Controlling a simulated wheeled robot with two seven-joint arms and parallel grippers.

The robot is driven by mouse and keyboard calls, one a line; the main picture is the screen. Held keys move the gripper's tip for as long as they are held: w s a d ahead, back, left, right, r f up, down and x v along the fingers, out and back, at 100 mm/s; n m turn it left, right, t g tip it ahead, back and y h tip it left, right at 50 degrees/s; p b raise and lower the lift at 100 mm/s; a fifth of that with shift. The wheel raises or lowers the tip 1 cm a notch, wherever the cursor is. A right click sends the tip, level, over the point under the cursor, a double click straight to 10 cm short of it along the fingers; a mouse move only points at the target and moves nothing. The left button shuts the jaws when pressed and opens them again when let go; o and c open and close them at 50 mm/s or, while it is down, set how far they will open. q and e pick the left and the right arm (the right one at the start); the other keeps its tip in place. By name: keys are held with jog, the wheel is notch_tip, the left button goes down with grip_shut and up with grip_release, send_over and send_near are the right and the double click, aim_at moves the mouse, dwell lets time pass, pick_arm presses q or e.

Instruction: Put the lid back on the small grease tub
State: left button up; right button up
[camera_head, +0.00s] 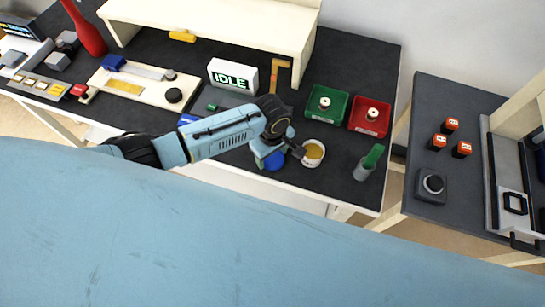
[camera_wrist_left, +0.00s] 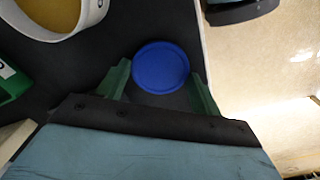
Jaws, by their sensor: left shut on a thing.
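The small grease tub (camera_head: 313,153) is a white round tub, open at the top, with yellow-brown grease inside. It stands near the front edge of the dark table; part of its rim (camera_wrist_left: 88,18) shows at the upper left of the left wrist view. The round blue lid (camera_wrist_left: 161,67) is between the two green fingers of my left gripper (camera_wrist_left: 160,84), which is shut on it. In the head view the lid (camera_head: 274,161) is just left of the tub, apart from its opening. I cannot tell its height above the table. My right gripper is out of view.
A green bin (camera_head: 326,104) and a red bin (camera_head: 370,115) stand behind the tub. A grey cup with a green-topped item (camera_head: 369,163) stands to its right. An IDLE sign (camera_head: 233,77) is behind my left arm. The table's front edge is close.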

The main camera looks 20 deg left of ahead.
aim_at(272, 157)
pick_arm(q)
notch_tip(272, 157, up, 10)
jog(key=p, duration=0.1)
jog(key=shift+p, duration=0.35)
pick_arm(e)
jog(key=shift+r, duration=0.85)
pick_arm(q)
jog(key=shift+w, duration=0.1)
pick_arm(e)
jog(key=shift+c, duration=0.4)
pick_arm(q)
jog(key=w+a+r+m+b, duration=0.1)
jog(key=a+r+m+b, duration=0.7)
jog(key=r, duration=0.4)
jog(key=m+b, duration=0.1)
jog(key=m, duration=0.1)
jog(key=shift+w+a+m, duration=0.2)
jog(key=shift+m, duration=0.2)
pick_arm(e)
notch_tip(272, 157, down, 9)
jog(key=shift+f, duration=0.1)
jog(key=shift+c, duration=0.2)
